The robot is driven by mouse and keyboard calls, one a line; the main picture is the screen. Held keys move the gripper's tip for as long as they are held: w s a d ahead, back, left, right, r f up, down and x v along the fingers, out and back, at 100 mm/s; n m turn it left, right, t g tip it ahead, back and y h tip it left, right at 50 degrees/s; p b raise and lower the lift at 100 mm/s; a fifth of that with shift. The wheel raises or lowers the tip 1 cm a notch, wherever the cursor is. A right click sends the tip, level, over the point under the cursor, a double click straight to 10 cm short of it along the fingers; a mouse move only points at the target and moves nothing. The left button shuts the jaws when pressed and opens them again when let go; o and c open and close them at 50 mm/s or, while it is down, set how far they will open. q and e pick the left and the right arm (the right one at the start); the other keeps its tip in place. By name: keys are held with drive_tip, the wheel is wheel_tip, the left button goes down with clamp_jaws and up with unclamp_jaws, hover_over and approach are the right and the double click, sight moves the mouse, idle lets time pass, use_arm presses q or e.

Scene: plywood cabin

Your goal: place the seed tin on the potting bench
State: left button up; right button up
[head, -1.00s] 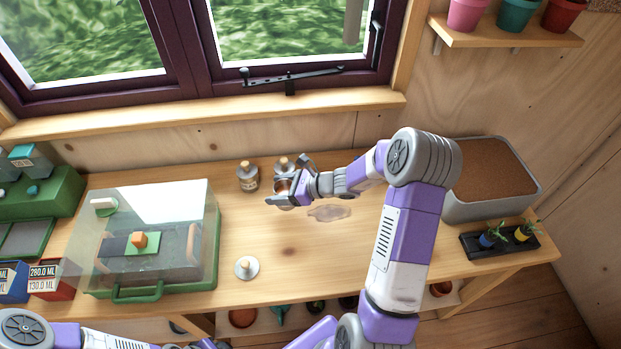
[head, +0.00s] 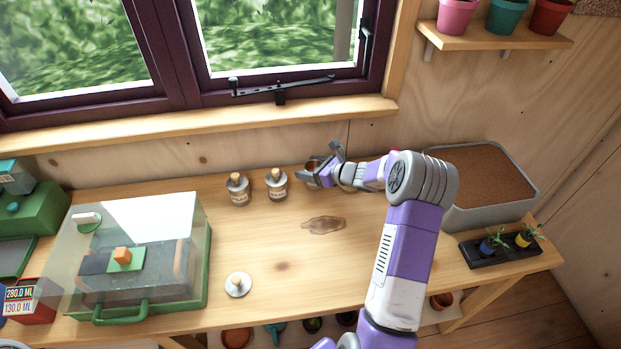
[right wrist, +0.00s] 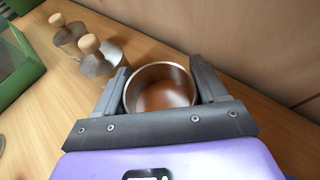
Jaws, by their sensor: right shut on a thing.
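An open round metal tin (right wrist: 161,88), brown inside and without a lid, is between the two fingers of my right gripper (right wrist: 160,92) in the right wrist view. In the head view the tin (head: 313,166) shows small and partly covered by my right gripper (head: 324,170), which is shut on it at the back of the potting bench (head: 270,245), near the wall. The tin looks upright. I cannot tell whether its base touches the bench top. My left gripper is out of view.
Two lidded tins with wooden knobs (head: 238,189) (head: 276,184) stand left of the held tin. A loose round lid (head: 238,285) lies near the front. A clear-topped green case (head: 150,300) is at left, a soil tray (head: 530,196) at right. The middle is clear around a dark stain.

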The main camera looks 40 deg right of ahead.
wheel_tip(320, 180, down, 4)
drive_tip(key=shift+r+b, duration=0.25)
drive_tip(key=shift+b, duration=0.05)
drive_tip(key=shift+r, duration=0.1)
drive_tip(key=o, duration=1.1)
drive_tip(key=shift+f, duration=0.2)
drive_tip(key=shift+o, duration=0.2)
drive_tip(key=shift+r, duration=0.15)
drive_tip(key=p+v, duration=0.1)
drive_tip(key=v, duration=1.1)
